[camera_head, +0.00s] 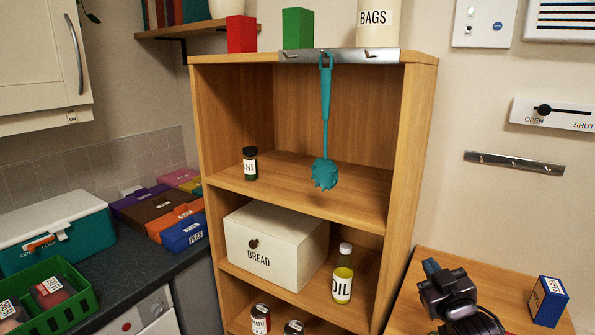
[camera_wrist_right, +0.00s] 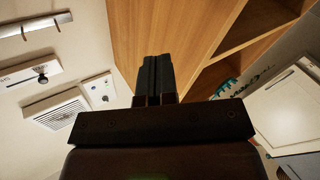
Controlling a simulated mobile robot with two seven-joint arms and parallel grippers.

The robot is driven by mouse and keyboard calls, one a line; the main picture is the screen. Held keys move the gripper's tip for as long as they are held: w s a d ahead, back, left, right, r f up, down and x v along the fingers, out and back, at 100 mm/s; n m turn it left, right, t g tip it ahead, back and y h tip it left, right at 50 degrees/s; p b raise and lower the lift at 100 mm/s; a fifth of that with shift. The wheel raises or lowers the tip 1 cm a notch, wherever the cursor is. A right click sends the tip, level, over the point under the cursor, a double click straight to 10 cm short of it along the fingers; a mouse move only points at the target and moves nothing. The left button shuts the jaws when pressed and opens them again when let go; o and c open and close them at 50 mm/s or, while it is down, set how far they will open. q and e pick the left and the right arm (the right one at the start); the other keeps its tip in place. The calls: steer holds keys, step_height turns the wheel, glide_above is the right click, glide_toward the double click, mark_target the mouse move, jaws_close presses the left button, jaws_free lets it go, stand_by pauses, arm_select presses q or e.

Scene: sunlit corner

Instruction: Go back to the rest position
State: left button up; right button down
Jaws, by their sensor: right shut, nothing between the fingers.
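My right gripper (camera_head: 440,280) is at the lower right of the head view, in front of the small wooden table. In the right wrist view its two dark fingers (camera_wrist_right: 153,78) are together, with nothing held between them. My left gripper is in neither view. A teal utensil (camera_head: 325,130) hangs from the metal hook rail (camera_head: 340,55) on the shelf's top edge, apart from my gripper.
The wooden shelf unit (camera_head: 419,150) holds a BREAD box (camera_head: 262,259), an OIL bottle (camera_head: 342,275) and jars. A blue box (camera_head: 547,300) stands on the wooden table (camera_head: 432,257), right of my gripper. A green crate (camera_head: 85,300) is at left. The wall above the table has free room.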

steer(key=s+f+m+g+h, duration=0.1)
steer(key=s+f+m+g, duration=0.3)
steer(key=s+f, duration=2.3)
steer(key=s+g, duration=0.2)
steer(key=g, duration=0.1)
steer(key=shift+a+f+h, duration=0.25)
steer(key=shift+f+h, duration=0.05)
